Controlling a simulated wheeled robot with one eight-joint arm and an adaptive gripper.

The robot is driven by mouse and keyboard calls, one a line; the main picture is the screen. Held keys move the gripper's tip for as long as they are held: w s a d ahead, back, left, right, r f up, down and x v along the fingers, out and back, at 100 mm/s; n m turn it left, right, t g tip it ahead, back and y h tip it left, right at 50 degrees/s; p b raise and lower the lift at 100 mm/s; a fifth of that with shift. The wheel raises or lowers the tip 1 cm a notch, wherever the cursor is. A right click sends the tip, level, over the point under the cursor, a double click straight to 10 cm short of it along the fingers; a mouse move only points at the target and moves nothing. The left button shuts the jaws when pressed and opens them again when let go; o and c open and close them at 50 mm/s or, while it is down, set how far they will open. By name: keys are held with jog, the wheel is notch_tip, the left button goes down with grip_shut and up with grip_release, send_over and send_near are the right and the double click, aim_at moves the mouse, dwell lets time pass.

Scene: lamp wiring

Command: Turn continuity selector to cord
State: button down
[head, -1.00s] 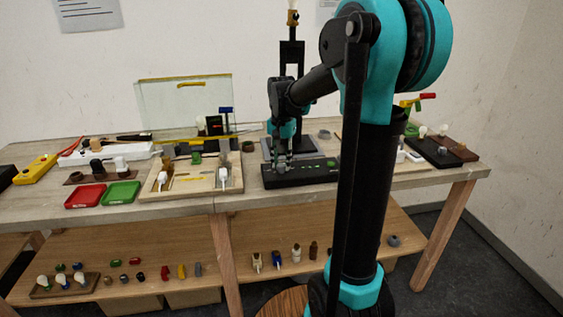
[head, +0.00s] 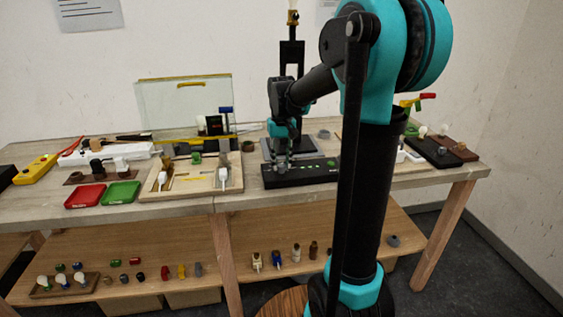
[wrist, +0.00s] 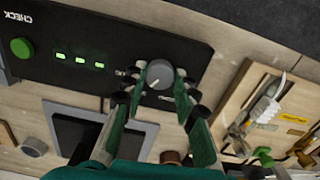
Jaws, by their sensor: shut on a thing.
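The continuity selector is a grey round knob (wrist: 159,74) with a white pointer line, on a black tester panel (wrist: 110,30) marked CHECK. In the wrist view the pointer slants toward the lower left. The panel also shows in the head view (head: 325,177) as a low black box near the table's front edge. My gripper (wrist: 160,88) is shut on the knob, with a finger on each side of it. The small position labels beside the knob are partly covered by the fingers and too small to read. In the head view my gripper (head: 283,165) stands over the panel's left end.
A green button (wrist: 22,48) and several lit green indicators (wrist: 80,60) are on the panel. A grey square plate (wrist: 100,138) lies behind it. A wooden tray (head: 205,182) with parts stands to the left in the head view.

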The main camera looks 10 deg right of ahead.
aim_at(282, 164)
jog(key=n, duration=0.5)
jog(key=shift+n, duration=0.3)
jog(key=n, duration=0.4)
jog(key=shift+n, duration=0.4)
jog(key=c, duration=1.2)
grip_release()
jog(key=shift+r, duration=0.1)
notch_tip(282, 164, up, 12)
jog(key=shift+f, duration=0.1)
